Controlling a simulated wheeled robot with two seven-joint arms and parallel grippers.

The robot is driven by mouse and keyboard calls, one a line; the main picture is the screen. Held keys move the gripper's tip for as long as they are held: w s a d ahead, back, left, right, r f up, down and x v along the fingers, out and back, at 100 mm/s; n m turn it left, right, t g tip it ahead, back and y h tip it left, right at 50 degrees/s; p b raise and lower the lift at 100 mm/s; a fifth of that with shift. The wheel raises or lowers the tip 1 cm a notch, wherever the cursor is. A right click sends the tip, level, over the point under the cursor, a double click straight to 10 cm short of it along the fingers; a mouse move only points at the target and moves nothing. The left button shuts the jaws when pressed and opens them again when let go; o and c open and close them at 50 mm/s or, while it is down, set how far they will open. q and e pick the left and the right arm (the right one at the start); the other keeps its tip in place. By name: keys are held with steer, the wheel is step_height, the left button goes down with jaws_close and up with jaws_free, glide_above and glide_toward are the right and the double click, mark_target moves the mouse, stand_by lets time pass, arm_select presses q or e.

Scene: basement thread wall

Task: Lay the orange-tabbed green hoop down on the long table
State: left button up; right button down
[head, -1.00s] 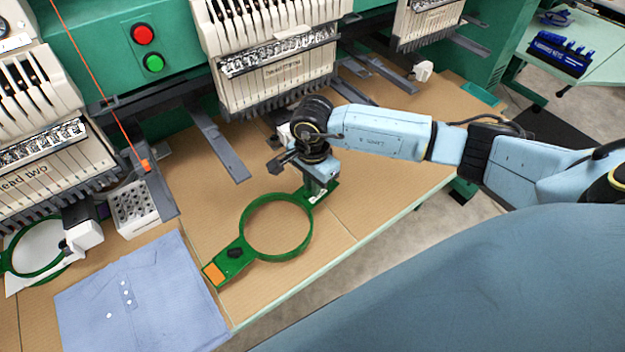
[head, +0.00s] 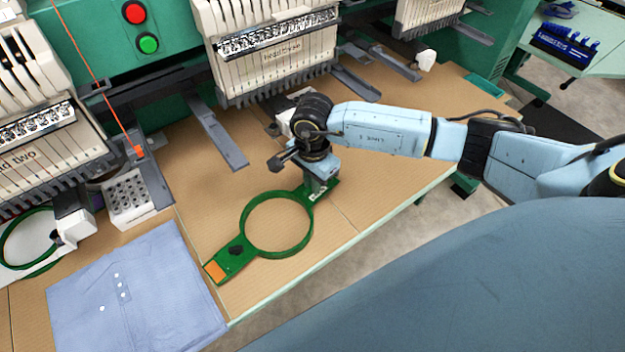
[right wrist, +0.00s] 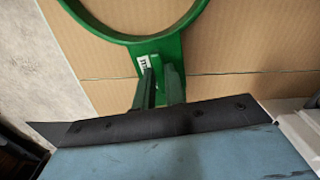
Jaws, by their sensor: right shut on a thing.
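The green hoop (head: 247,229) with the orange tab (head: 215,270) is over the long table (head: 345,205), lying roughly level, its orange end toward the table's front edge. I cannot tell whether it touches the tabletop or is just above it. My right gripper (head: 318,192) is shut on the hoop's far arm, opposite the orange tab. In the right wrist view the fingers (right wrist: 160,85) close on the green arm (right wrist: 170,52) beside a small white label, with the ring beyond. My left gripper is not in view.
A folded blue shirt (head: 135,295) lies left of the hoop. A white rack with holes (head: 128,198) and another green hoop (head: 12,240) are farther left. Embroidery heads (head: 275,55) and grey arms (head: 218,138) overhang the back. Bare tabletop surrounds the held hoop.

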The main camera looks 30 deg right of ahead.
steer(key=c, duration=1.4)
jaws_free()
